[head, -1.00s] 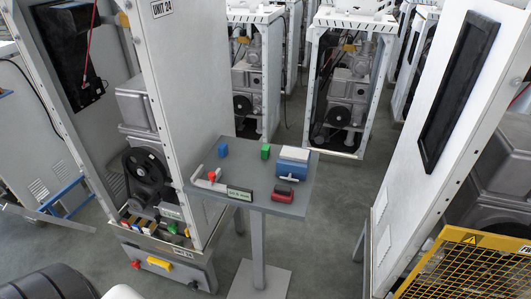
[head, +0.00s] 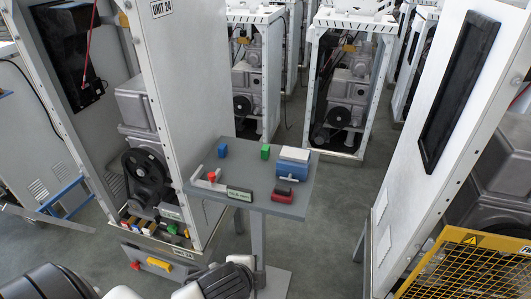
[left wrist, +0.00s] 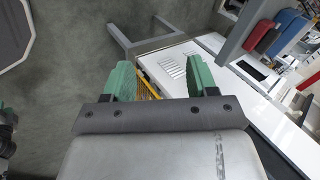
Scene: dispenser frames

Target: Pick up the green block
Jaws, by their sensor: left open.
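The green block (head: 265,151) stands upright on the grey table (head: 262,220), near its far edge. It lies between a blue block (head: 222,151) on its left and a blue-and-white box (head: 292,165) on its right. My left gripper (left wrist: 160,80) shows in the left wrist view with its two green fingers apart and nothing between them. In the head view only black and white parts of my arm show at the bottom edge, below the table; the fingers are not visible there. I cannot make out the green block in the left wrist view. My right gripper is not in view.
The tall UNIT 24 cabinet (head: 185,100) stands close on the left, and a yellow mesh guard (head: 465,268) is at lower right.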

